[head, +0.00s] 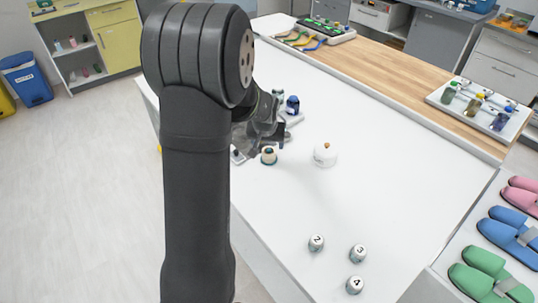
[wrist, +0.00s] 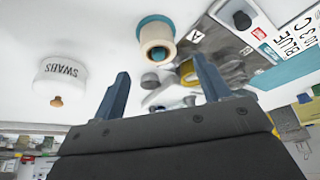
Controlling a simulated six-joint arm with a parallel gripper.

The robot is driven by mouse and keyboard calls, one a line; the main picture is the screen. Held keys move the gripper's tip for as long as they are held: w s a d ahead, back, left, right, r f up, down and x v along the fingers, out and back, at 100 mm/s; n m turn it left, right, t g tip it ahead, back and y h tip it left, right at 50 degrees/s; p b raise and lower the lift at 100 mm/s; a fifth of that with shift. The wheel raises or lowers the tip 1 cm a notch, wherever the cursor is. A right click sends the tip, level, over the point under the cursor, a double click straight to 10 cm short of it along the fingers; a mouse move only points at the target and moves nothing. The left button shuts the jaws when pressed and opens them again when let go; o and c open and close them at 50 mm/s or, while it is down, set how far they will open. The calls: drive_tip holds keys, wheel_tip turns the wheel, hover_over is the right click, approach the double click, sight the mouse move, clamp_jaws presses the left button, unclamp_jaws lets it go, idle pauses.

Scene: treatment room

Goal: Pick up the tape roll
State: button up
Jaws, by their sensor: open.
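A small round cream-coloured roll with a teal rim (head: 268,155), which looks like the tape roll, sits on the white table just in front of my gripper. The same roll (wrist: 156,36) shows in the wrist view, upside down, beyond the fingertips and roughly in line with the gap between them. My gripper (wrist: 162,68) is open, with two blue-grey fingers spread and nothing between them. In the head view my gripper (head: 273,134) is partly hidden by my own arm, close to the roll. I cannot tell its exact height above the table.
A white swabs jar (head: 325,154) with an orange knob stands right of the roll. A dark-blue-capped bottle (head: 292,104) and a labelled card (wrist: 285,45) are close by. Numbered pots (head: 316,243) stand near the front edge. The table's right side is mostly clear.

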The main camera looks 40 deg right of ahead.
sight(269, 150)
drive_tip(key=shift+x, duration=2.65)
drive_tip(key=shift+s, duration=0.15)
drive_tip(key=c, duration=1.1)
